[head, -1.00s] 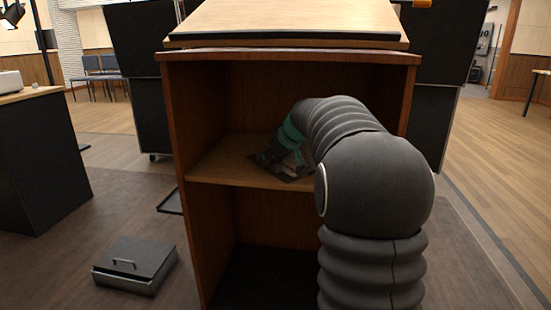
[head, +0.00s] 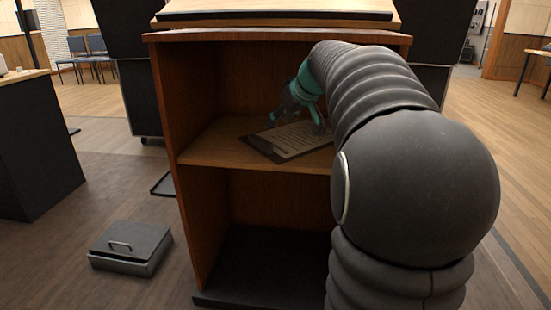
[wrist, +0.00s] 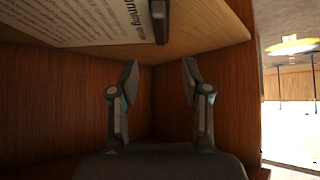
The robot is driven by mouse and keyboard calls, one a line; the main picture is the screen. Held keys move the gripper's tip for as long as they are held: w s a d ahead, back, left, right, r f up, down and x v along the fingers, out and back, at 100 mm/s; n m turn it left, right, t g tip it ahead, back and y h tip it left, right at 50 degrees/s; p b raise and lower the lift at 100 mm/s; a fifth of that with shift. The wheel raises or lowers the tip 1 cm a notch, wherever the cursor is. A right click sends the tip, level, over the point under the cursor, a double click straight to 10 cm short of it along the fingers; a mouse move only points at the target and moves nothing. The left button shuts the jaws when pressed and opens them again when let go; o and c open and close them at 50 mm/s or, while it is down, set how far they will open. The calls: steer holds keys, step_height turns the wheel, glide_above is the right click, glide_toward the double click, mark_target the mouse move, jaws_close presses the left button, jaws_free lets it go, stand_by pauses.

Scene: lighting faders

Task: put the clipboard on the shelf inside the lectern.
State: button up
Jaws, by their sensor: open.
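The clipboard (head: 292,142), dark with a printed sheet on it, lies on the shelf (head: 215,143) inside the wooden lectern (head: 170,110). Its right end is hidden behind my arm in the head view. My gripper (head: 297,118), with teal parts, is inside the same compartment, over the far side of the clipboard in the picture. In the wrist view, the two fingers of my gripper (wrist: 158,78) are spread apart with nothing between them. The clipboard (wrist: 85,20) fills the upper left there, its dark clip near the top middle, apart from the fingertips.
The lectern's side walls and top enclose the compartment closely. Its lower bay (head: 260,240) looks empty. A dark metal box (head: 130,247) with a handle sits on the floor at the left. A dark cabinet (head: 40,145) stands at far left.

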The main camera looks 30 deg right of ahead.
steer(key=s+a+f+m+g, duration=0.1)
steer(key=s+a+f, duration=0.2)
steer(key=s+a, duration=0.5)
steer(key=s+a+f+g, duration=0.1)
steer(key=s+a+f, duration=0.2)
steer(key=s+a, duration=0.45)
steer(key=s+a+f, duration=0.1)
steer(key=s+f, duration=0.4)
steer(key=s, duration=0.3)
steer(key=s+a+f+m+g+h, duration=0.1)
steer(key=s+a+f, duration=0.1)
steer(key=s+f, duration=0.4)
steer(key=shift+s+f, duration=0.15)
steer(key=shift+s, duration=0.75)
